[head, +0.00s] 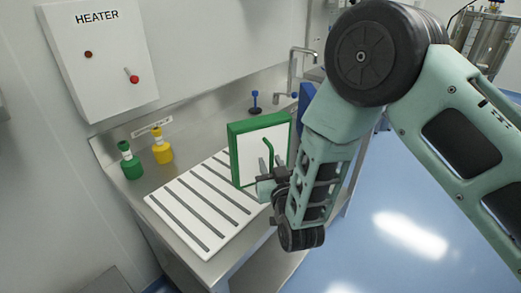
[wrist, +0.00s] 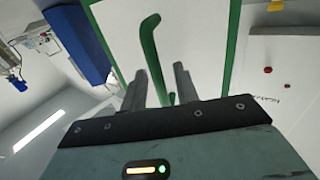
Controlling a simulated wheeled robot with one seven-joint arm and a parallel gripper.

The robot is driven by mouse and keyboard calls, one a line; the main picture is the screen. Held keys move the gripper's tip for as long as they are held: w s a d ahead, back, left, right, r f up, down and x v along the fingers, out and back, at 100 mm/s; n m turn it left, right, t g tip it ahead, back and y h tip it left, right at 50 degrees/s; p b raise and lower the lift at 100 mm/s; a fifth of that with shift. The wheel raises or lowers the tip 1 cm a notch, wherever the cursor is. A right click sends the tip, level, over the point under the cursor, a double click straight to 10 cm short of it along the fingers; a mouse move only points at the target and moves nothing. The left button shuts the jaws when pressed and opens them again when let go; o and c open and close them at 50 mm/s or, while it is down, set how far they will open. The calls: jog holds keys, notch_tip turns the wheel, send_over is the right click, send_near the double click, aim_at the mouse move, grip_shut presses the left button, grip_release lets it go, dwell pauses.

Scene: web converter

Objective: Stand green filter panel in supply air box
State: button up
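The green filter panel (head: 247,127) has a green frame and a white face, and stands upright at the right part of a white slotted board (head: 179,205). I cannot tell whether its lower edge sits in a slot. A bent green handle (head: 268,149) is on its face; panel (wrist: 232,45) and handle (wrist: 149,48) fill the upper middle of the wrist view. My gripper (head: 266,184) is at the handle's lower part. In the wrist view its fingers (wrist: 158,82) are apart, with the handle between them and gaps showing beside it. I cannot make out a supply air box.
A green bottle (head: 131,166) and a yellow bottle (head: 162,151) stand at the back left of the steel counter. A heater box (head: 98,50) hangs on the wall above. A blue panel (head: 305,101) and a tap (head: 291,72) are behind the green panel. Blue floor lies right.

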grip_shut()
jog(key=shift+r, duration=0.15)
